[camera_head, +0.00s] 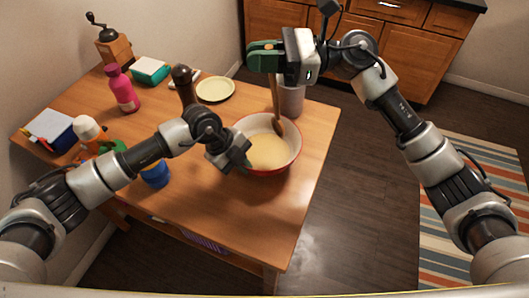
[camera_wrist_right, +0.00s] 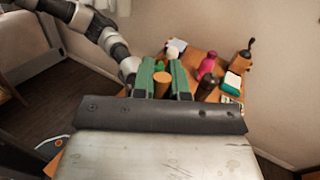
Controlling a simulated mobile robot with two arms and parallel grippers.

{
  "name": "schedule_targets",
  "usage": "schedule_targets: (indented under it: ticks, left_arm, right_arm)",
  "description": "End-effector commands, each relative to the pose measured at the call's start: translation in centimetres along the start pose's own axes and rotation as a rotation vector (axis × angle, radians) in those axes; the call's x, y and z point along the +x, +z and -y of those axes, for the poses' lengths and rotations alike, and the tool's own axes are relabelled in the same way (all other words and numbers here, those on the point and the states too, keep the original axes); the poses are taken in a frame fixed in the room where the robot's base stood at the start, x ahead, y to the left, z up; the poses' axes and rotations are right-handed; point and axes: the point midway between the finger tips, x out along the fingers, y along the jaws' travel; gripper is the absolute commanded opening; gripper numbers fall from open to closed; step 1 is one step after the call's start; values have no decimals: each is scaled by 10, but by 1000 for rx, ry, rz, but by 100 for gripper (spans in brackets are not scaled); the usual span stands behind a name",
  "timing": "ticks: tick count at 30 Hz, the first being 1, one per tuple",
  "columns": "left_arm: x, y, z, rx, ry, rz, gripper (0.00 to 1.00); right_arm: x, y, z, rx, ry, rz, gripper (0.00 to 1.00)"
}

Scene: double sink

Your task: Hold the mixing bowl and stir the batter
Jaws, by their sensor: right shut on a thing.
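The mixing bowl (camera_head: 292,150) is white inside with a red outside and stands near the table's right edge. Pale yellow batter (camera_head: 268,152) lies in it. My right gripper (camera_head: 264,60) is above the bowl, shut on the upper handle of a wooden spoon (camera_head: 274,94). The spoon stands nearly upright, its head at the bowl's far inner side. In the right wrist view the handle end (camera_wrist_right: 162,84) sits between the green fingers. My left gripper (camera_head: 242,157) is at the bowl's left rim; its fingers are largely hidden, so I cannot tell whether they grip it.
A grey canister (camera_head: 291,100) stands just behind the bowl. A dark pepper mill (camera_head: 185,88), a cream plate (camera_head: 215,89), a pink bottle (camera_head: 121,90) and a coffee grinder (camera_head: 110,42) are farther back. A blue cup (camera_head: 155,174) is beneath my left arm. The table's front is clear.

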Motion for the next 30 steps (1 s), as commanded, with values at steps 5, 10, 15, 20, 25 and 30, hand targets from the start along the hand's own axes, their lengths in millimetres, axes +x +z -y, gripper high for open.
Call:
schedule_targets:
  ticks: [5,10,15,20,25,30]
  left_arm:
    - [1,0,-1,-1,3,-1,0]
    - [1,0,-1,-1,2,-1,30]
    - [0,0,0,-1,1,0,34]
    - [-2,0,0,0,0,0,34]
    - [-22,1,0,0,-1,2,34]
    - [-59,1,0,1,-2,2,34]
  right_arm:
    - [0,0,0,0,0,0,0]
    - [0,0,0,1,0,0,0]
    - [0,0,0,1,0,0,0]
    - [0,0,0,1,0,0,0]
    - [0,0,0,1,0,0,0]
    - [0,0,0,1,0,0,0]
